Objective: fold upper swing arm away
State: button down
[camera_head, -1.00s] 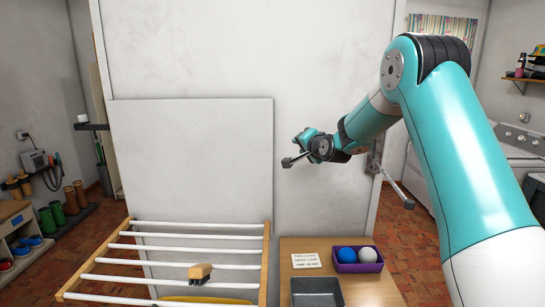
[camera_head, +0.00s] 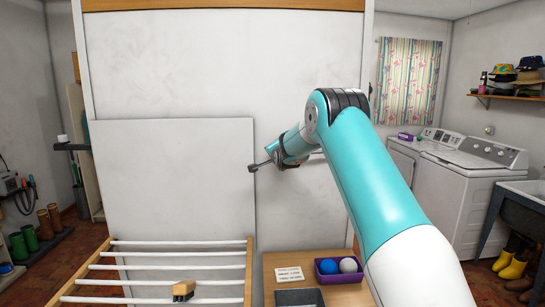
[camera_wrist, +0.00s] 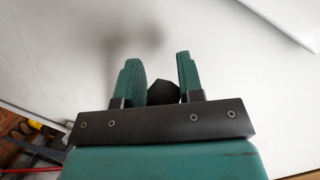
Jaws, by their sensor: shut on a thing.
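The upper swing arm is a thin grey bar with a dark end cap (camera_head: 252,168) that sticks out left of my gripper, in front of the white panel. Its other end and mount are hidden behind my own arm. My gripper (camera_head: 272,157) is small and partly hidden in the head view, up against the bar. In the wrist view two green ridged fingers (camera_wrist: 160,70) stand with a dark faceted piece (camera_wrist: 163,93) between them, which I take to be the bar's end. The gripper is shut on it.
A white-railed drying rack (camera_head: 170,254) stands low at left, with a brush (camera_head: 183,290) on it. A wooden top (camera_head: 345,296) at right holds a purple box (camera_head: 327,278) with balls, a card (camera_head: 289,274) and a grey tray (camera_head: 299,297). Washing machines (camera_head: 470,180) stand far right.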

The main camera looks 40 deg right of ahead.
jog(key=c, duration=1)
grip_release()
jog(key=shift+s+d+r+h, duration=0.3)
jog(key=shift+d+r, duration=0.1)
jog(key=shift+d, duration=0.25)
jog(key=shift+o, duration=0.8)
jog(key=shift+s+d, duration=0.2)
jog(key=b+v, duration=0.8)
jog(key=v, duration=0.9)
jog(key=shift+a, duration=0.4)
jog(key=shift+c, duration=0.2)
